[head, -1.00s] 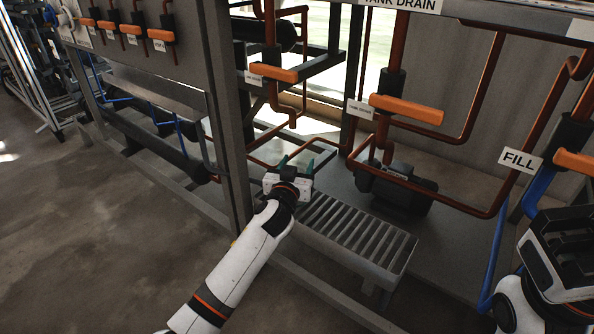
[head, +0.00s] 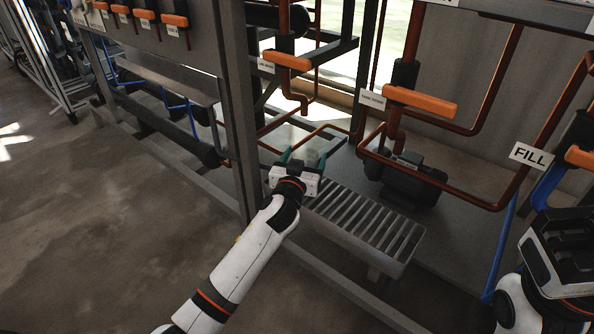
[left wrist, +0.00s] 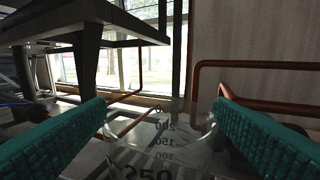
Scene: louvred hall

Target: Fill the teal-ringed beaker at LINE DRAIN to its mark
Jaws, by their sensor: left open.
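My left gripper (head: 305,159) is open at the far left end of a slatted grey rack, its teal fingers pointing away from me. In the left wrist view a clear glass beaker (left wrist: 160,155) with dark graduations stands upright between the spread teal fingers (left wrist: 160,130). No teal ring can be made out on it. The line drain's orange handle (head: 287,60) sits beside its small label (head: 267,66). Its copper spout (head: 304,106) ends above and beyond my left gripper. The beaker's contents cannot be told.
The slatted rack (head: 365,222) is bare right of my left gripper. A second orange handle (head: 420,101) has the tank drain label (head: 372,96). A FILL sign (head: 530,156) hangs at right. A steel post (head: 236,120) stands left of my arm. Part of my right arm shows lower right.

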